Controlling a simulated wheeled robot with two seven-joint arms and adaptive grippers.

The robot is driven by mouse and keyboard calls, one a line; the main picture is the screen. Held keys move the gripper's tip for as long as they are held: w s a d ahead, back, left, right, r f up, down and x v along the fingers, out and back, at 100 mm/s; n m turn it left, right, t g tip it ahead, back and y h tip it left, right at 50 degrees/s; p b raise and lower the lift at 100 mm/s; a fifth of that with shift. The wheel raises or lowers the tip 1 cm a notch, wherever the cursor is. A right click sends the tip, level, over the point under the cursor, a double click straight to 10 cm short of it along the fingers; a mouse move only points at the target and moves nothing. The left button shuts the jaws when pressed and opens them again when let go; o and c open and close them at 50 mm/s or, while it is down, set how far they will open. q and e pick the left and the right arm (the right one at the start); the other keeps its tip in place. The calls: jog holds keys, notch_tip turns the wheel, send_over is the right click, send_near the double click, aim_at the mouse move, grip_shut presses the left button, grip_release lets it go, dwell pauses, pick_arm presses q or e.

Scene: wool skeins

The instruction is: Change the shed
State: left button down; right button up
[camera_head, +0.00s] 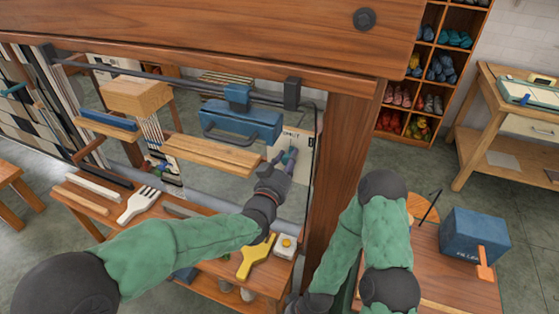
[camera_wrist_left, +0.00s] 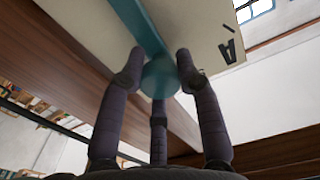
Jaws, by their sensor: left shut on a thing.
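The shed lever is a teal bar with a round knob (camera_wrist_left: 160,78), seen close in the left wrist view. It crosses a pale lettered plate (camera_wrist_left: 205,30), which in the head view stands beside the loom's right post (camera_head: 303,148). My left gripper (camera_head: 284,163) is shut on the knob, with fingers on both sides of it; the fingers hide most of the lever in the head view. The wooden loom (camera_head: 345,165) carries a blue block with a handle (camera_head: 240,122). My right arm is folded in front of the post, and its dark hand is cut off at the bottom edge.
On the bench below lie a white comb (camera_head: 138,204), a yellow tool (camera_head: 257,254) and a small white box (camera_head: 285,245). A blue box (camera_head: 474,238) stands on a side table at right. Shelves of skeins (camera_head: 420,85) and a worktable (camera_head: 500,130) stand behind.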

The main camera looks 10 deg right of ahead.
pick_arm(q)
jog(key=m, duration=0.1)
jog(key=s+d+m, duration=0.1)
jog(key=d+m, duration=0.1)
jog(key=shift+s+d+r, duration=0.15)
jog(key=shift+r, duration=0.15)
jog(key=shift+s+d+f+m, duration=0.2)
jog(key=shift+d+m, duration=0.1)
jog(key=shift+m, duration=0.2)
jog(key=shift+s+d+f+m, duration=0.1)
jog(key=shift+s+d+m, duration=0.15)
jog(key=shift+m, duration=0.25)
jog(key=c, duration=0.9)
grip_release()
jog(key=shift+d, duration=0.1)
jog(key=shift+o, duration=0.2)
jog(key=shift+f, duration=0.25)
jog(key=shift+s+f, duration=0.1)
